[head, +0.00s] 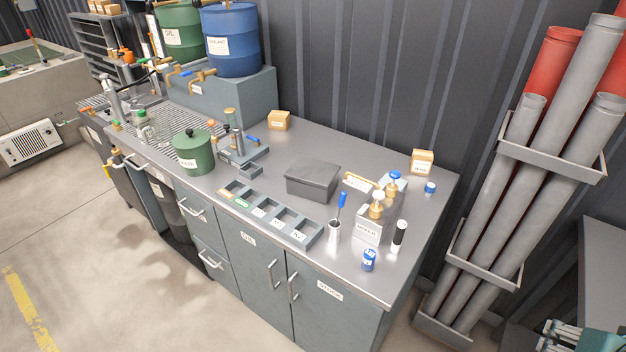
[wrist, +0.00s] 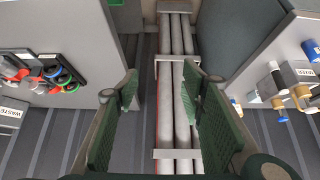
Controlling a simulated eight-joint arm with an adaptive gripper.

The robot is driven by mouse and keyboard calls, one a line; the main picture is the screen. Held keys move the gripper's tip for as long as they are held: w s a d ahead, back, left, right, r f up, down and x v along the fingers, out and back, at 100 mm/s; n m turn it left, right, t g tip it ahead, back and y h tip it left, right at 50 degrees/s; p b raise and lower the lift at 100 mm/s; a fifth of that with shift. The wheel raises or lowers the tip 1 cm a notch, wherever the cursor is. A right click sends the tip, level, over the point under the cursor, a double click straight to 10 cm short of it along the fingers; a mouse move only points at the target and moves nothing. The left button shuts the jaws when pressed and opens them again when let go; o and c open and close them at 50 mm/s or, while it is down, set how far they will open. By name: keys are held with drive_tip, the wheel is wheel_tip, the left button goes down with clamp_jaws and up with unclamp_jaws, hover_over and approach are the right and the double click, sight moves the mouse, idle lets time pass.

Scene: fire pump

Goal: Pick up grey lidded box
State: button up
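The grey lidded box (head: 312,181) sits closed on the metal workbench top (head: 290,150), near the middle, behind a compartment tray. Nothing touches it from above. My gripper (wrist: 160,103) shows in the wrist view with its two green-padded fingers wide apart and nothing between them. Beyond the fingers are grey pipes in a rack (wrist: 178,154), well away from the box. I cannot make out the grey box in the wrist view.
The compartment tray (head: 300,237) lies in front of the box. A green waste can (head: 193,152) stands to its left. Bare bench lies behind the box.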

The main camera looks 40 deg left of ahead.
drive_tip(key=shift+o, duration=0.6)
drive_tip(key=o, duration=1.6)
drive_tip(key=shift+o, duration=0.2)
